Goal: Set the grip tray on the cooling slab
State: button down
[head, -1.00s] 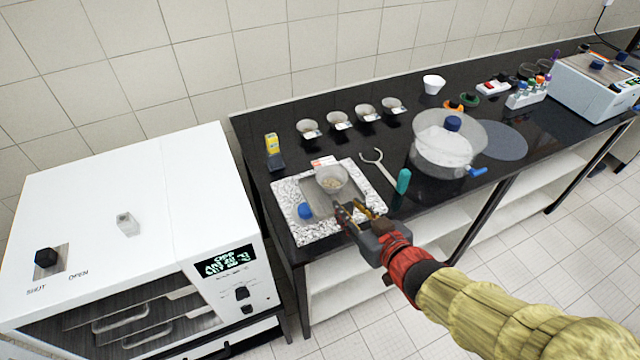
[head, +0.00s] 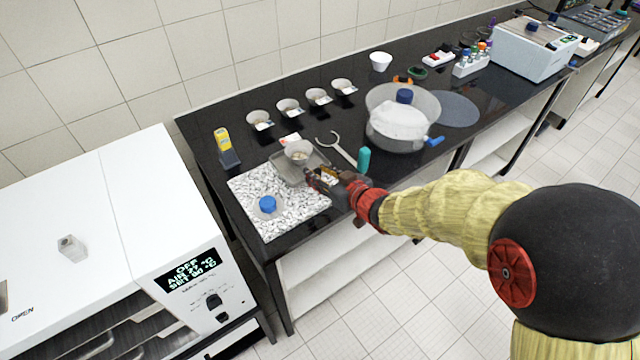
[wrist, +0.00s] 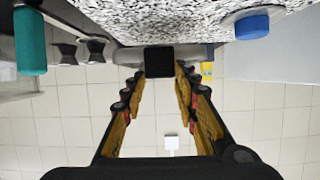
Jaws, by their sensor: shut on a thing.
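The grey grip tray (head: 286,171) carries a small bowl (head: 298,152) with pale contents. It lies at or over the back right part of the speckled cooling slab (head: 298,204); I cannot tell whether it touches. My gripper (head: 322,180) is at the tray's front right side. In the wrist view my gripper (wrist: 158,75) is shut on a dark block (wrist: 158,60), seemingly the tray's handle. The speckled slab (wrist: 160,20) shows above it.
A blue-capped container (head: 267,205) stands on the slab's left front part. A forked tool with a teal handle (head: 363,160) lies to the right of the tray. Several small bowls line the back. A large clear vessel (head: 398,130) stands farther right. The white oven (head: 90,230) is at left.

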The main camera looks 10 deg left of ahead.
jog(key=shift+w+f, duration=0.35)
jog(key=shift+f, duration=0.05)
jog(key=shift+w+f+b, duration=0.1)
jog(key=shift+f+b, duration=0.85)
jog(key=shift+f, duration=0.6)
jog(key=shift+f, duration=0.15)
jog(key=c, duration=1.4)
grip_release()
jog(key=shift+d+r, duration=0.1)
jog(key=shift+r, duration=0.1)
jog(key=p+v, duration=0.3)
jog(key=v, duration=0.8)
jog(key=shift+s+d+r, duration=0.15)
jog(key=shift+s+d, duration=0.05)
jog(key=shift+s, duration=0.15)
